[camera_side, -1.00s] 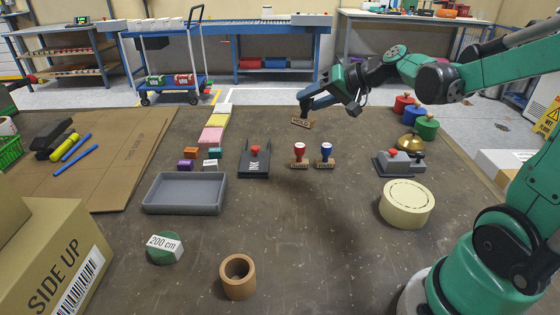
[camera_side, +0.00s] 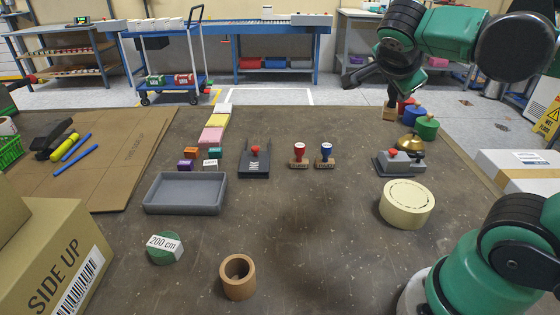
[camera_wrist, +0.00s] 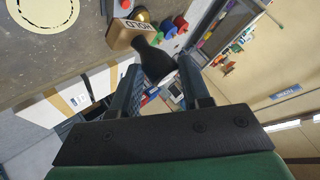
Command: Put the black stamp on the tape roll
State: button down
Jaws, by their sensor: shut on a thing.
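The black stamp has a black handle (camera_wrist: 156,62) and a wooden base (camera_wrist: 126,35) with lettering on its face. My gripper (camera_wrist: 160,78) is shut on the handle in the wrist view. In the side view the stamp's wooden base (camera_side: 389,114) hangs below my gripper (camera_side: 391,84), near the back right of the table, beside the coloured weights. The cream tape roll (camera_side: 406,204) lies flat at the right of the table, well nearer the camera than the stamp and apart from it. The roll also shows at the top left of the wrist view (camera_wrist: 42,12).
A brass bell (camera_side: 410,142), a green weight (camera_side: 427,127), a blue weight (camera_side: 414,115) and a grey device (camera_side: 399,162) stand behind the tape roll. Red (camera_side: 300,154) and blue (camera_side: 325,154) stamps stand mid-table. A grey tray (camera_side: 186,193) is at left. The table centre is clear.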

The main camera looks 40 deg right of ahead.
jog(key=s+d+r+m+g, duration=0.2)
jog(key=s+r+m+g, duration=0.2)
jog(key=s, duration=0.2)
send_over(404, 198)
jog(key=shift+m, duration=0.4)
notch_tip(404, 198, down, 19)
jog(key=shift+d+f, duration=0.1)
jog(key=shift+c, duration=2)
grip_release()
